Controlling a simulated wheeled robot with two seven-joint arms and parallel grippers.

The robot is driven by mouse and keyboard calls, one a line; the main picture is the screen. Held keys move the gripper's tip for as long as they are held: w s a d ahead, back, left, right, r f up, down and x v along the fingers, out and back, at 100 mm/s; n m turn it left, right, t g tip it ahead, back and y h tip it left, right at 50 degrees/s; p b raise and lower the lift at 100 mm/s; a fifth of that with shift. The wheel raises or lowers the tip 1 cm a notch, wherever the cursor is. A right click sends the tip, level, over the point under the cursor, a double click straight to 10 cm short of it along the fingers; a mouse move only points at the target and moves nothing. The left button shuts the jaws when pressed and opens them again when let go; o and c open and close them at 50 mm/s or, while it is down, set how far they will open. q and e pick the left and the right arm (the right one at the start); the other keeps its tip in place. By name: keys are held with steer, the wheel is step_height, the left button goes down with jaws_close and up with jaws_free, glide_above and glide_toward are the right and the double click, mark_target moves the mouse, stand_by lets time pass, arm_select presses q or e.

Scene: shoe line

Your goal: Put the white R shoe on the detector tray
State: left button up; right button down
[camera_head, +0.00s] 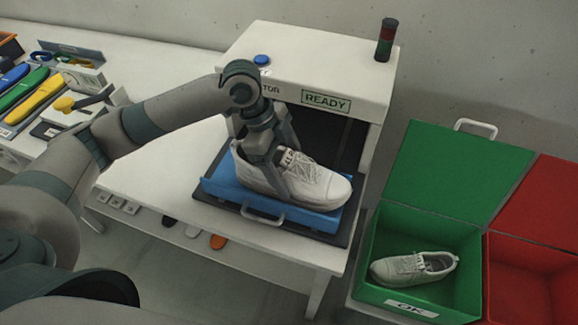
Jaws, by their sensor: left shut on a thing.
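A white shoe (318,187) is in the blue detector tray (240,196), its toe pointing right. I cannot read a side mark on it. My left gripper (268,172) reaches down from above and is shut on the white shoe near its tongue and laces. The shoe seems to rest in the tray, but its underside is hidden by the tray's front wall. The tray is pulled out at the front of the white detector (300,65), whose sign says READY. My right gripper is not in view.
An open green OK box (445,215) at the right holds another white shoe (412,267). An open red box (518,270) stands beside it. Colored tools (45,95) lie at the far left. The white table (165,165) is clear left of the tray.

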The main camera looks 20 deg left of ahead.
arm_select(q)
steer(key=o, duration=1.3)
steer(key=shift+o, duration=0.2)
steer(key=b+v, duration=0.3)
steer(key=v, duration=0.9)
steer(key=shift+r, duration=0.15)
